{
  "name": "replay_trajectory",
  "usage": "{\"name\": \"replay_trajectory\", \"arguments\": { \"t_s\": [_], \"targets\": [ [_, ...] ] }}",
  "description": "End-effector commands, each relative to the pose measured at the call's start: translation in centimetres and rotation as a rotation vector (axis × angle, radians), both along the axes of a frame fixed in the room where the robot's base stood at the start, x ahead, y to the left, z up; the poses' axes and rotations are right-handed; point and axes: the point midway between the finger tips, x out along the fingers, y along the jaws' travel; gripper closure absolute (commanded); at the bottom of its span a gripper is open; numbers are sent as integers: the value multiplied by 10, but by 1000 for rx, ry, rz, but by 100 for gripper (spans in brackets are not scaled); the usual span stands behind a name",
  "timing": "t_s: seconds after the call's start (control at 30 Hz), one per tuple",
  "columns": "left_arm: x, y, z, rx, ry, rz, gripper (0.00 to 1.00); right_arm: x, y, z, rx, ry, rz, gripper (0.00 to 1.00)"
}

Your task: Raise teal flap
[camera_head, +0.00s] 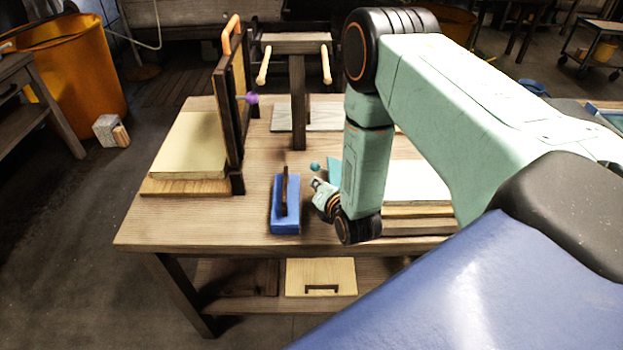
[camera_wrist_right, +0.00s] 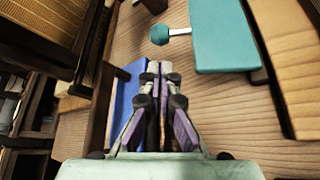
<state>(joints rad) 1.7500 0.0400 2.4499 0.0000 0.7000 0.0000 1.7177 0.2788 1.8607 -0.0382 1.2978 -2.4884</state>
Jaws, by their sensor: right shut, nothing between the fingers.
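The teal flap (camera_wrist_right: 225,38) shows in the right wrist view as a flat teal panel with a short pale stem and a round teal knob (camera_wrist_right: 160,34) on its left side. In the head view the flap (camera_head: 334,168) is mostly hidden behind my right arm, and its knob (camera_head: 315,167) shows just left of it. My right gripper (camera_wrist_right: 161,68) is shut and empty, its fingertips just below the knob in the wrist view, apart from it. In the head view the right gripper (camera_head: 316,184) is low over the table. My left gripper is not in view.
A blue block (camera_head: 286,222) with a dark upright piece stands left of my right gripper. A dark upright frame with an orange handle (camera_head: 231,35) and a wooden post with two pegs (camera_head: 297,95) stand behind. The front left of the wooden table (camera_head: 190,222) is clear.

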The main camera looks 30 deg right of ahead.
Motion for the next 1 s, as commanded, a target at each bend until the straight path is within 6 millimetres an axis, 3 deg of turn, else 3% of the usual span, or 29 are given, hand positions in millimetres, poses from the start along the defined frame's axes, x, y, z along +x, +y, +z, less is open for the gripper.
{"name": "replay_trajectory", "arguments": {
  "t_s": [0.1,0.33,1.0],
  "targets": [
    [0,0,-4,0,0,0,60,19,-3,-9,-1,-3,2,100],
    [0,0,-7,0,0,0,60,42,-8,-18,0,-2,1,100],
    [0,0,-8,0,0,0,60,50,-10,-19,10,-7,1,100]
  ]
}}
